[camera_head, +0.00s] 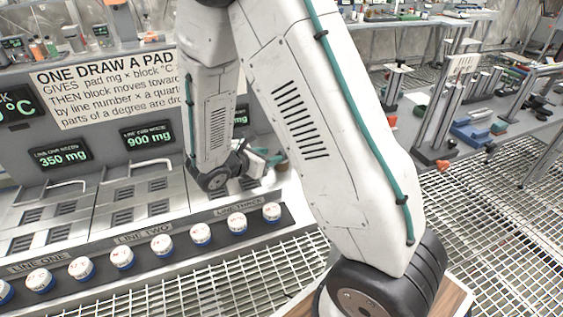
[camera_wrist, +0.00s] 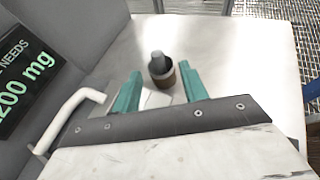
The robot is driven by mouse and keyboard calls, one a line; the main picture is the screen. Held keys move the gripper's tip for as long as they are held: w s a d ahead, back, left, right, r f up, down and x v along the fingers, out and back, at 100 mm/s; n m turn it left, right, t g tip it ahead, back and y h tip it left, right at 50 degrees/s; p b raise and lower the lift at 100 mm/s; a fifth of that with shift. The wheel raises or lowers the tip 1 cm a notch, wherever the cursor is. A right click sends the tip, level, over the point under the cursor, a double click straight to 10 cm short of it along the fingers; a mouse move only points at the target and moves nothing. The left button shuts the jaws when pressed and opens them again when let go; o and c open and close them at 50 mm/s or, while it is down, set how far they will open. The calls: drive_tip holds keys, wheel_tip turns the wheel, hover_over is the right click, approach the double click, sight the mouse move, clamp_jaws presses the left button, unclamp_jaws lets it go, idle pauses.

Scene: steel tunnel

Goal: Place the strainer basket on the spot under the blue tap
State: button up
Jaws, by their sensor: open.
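I see no strainer basket and no blue tap that I can make out in either view. My gripper (camera_wrist: 160,74) is open, with two teal fingers pointing at a small dark bottle-like object (camera_wrist: 161,70) with a brown band. The object stands on a pale steel surface (camera_wrist: 225,60), just beyond or between the fingertips; I cannot tell which. Nothing is visibly held. In the head view my gripper (camera_head: 264,160) is small and partly hidden by my arm, over the right end of the steel counter.
A white bent tube (camera_wrist: 75,108) rises left of my gripper. Green displays (camera_head: 148,135) and a printed sign (camera_head: 105,85) line the panel behind. A row of white-and-blue pads (camera_head: 162,244) lies along the counter's front. A cluttered bench (camera_head: 480,125) stands right, above grating floor.

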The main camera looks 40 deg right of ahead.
sight(280, 153)
drive_tip(key=x, duration=0.7)
drive_tip(key=shift+w+d+f, duration=0.1)
drive_tip(key=shift+w+f, duration=0.15)
clamp_jaws()
